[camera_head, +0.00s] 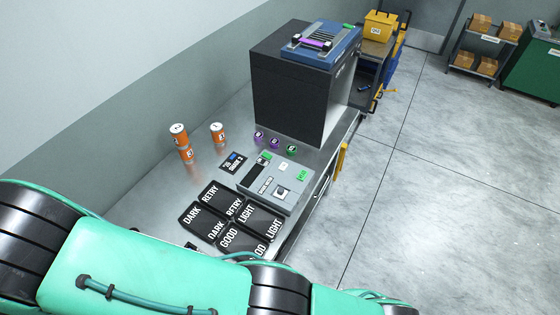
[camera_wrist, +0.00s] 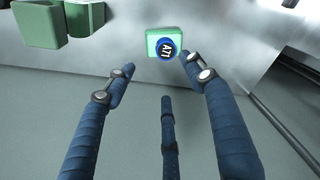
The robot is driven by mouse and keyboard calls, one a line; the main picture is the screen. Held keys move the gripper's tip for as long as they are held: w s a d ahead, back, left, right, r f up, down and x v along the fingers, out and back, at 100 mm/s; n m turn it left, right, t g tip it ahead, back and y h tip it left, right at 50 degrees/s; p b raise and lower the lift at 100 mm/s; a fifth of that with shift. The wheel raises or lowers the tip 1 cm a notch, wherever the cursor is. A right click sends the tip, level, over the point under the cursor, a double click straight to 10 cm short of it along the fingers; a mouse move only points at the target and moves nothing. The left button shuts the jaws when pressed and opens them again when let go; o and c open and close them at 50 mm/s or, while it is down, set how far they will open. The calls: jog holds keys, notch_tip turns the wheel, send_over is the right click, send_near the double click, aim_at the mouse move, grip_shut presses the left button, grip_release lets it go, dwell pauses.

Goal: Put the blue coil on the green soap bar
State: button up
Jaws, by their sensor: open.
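In the wrist view a blue coil (camera_wrist: 166,50) with a dark face and a white "A71" label rests on a pale green soap bar (camera_wrist: 152,36). The coil lies within the bar's outline, toward its lower right edge. My gripper (camera_wrist: 157,63) is open. Its left and right fingertips are on either side of the bar and coil, and the third finger is below them in the picture. No finger visibly touches the coil. In the head view my green arm crosses the foreground, and the gripper, coil and bar are not seen.
Other green blocks (camera_wrist: 38,24) stand at upper left in the wrist view. In the head view the metal bench (camera_head: 150,212) holds black labelled trays (camera_head: 203,222), a grey control box (camera_head: 262,187), orange cans (camera_head: 178,135), small coils (camera_head: 274,144) and a dark cabinet (camera_head: 290,95).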

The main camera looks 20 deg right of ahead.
jog(key=w+d+r+m+t, duration=0.1)
jog(key=w+d+r+m, duration=0.1)
jog(key=w+d+r, duration=0.8)
jog(key=w+d+r+m, duration=0.35)
jog(key=d+r, duration=0.35)
jog(key=d, duration=0.6)
jog(key=w+d+r+m+t, duration=0.1)
jog(key=w+d+r+m, duration=0.1)
jog(key=w+d+r, duration=0.8)
jog(key=s+d+r+m+t, duration=0.1)
jog(key=s+d+r+m, duration=0.15)
jog(key=d, duration=1.05)
jog(key=s+d+r+m, duration=0.2)
jog(key=s+d+r, duration=0.1)
jog(key=d, duration=0.9)
jog(key=s+d+r+m+t, duration=0.1)
jog(key=s+d+r+m, duration=0.15)
jog(key=d, duration=1.05)
jog(key=s+d+f+m+t, duration=0.1)
jog(key=s+d+f+m, duration=0.1)
jog(key=s+d, duration=0.7)
jog(key=s+d+f+m+t+h, duration=0.1)
jog(key=s+d+f+m, duration=0.2)
jog(key=s+d, duration=0.6)
jog(key=shift+d+f, duration=0.2)
jog(key=shift+d, duration=0.05)
jog(key=shift+s+f+m, duration=0.1)
jog(key=shift+m, duration=0.15)
